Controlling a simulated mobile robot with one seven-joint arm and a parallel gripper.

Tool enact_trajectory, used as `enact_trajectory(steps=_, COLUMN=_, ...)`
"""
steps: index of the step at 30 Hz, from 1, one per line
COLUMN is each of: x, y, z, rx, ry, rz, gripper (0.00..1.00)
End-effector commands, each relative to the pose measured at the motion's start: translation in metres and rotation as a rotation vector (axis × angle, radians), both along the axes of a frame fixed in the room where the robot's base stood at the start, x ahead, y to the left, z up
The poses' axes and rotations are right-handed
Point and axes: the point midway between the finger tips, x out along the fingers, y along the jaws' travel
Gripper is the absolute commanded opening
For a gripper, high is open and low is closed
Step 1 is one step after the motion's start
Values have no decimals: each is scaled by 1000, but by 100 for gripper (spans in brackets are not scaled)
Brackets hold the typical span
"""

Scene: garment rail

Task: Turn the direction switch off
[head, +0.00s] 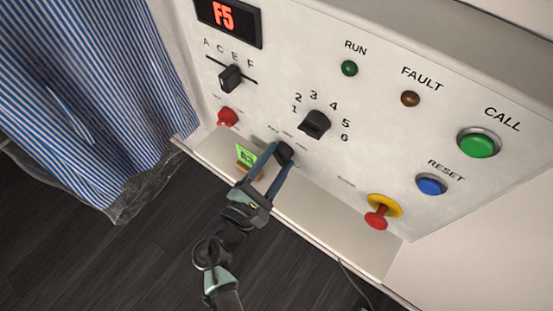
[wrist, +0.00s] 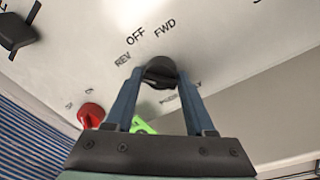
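The direction switch (head: 284,153) is a dark rotary knob low on the white control panel. It also shows in the wrist view (wrist: 160,73), with the labels REV, OFF and FWD in an arc above and left of it. My gripper (head: 283,155) has its two blue fingers on either side of the knob, with their tips close to the panel. In the wrist view the tips flank the knob closely; I cannot tell whether they press on it. The fingers partly hide the knob, and its exact pointing direction is unclear.
On the panel are a red knob (head: 228,117), a numbered selector (head: 315,124), a lettered selector (head: 231,78), a red emergency button (head: 377,218), a blue RESET button (head: 431,184) and a green CALL button (head: 478,143). A green tag (head: 245,155) sits beside my fingers. Striped cloth (head: 90,90) hangs left.

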Motion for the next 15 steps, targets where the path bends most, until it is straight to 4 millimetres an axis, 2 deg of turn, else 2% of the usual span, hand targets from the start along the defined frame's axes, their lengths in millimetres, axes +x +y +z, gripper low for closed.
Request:
enact_trajectory(steps=1, x=-1, y=-1, z=-1, rx=0, ry=2, rz=-2, gripper=40)
enact_trajectory(steps=8, x=-1, y=-1, z=-2, rx=0, ry=3, rz=-3, gripper=0)
enact_trajectory(steps=15, x=-1, y=-2, z=-4, rx=17, ry=-9, rz=-4, gripper=0)
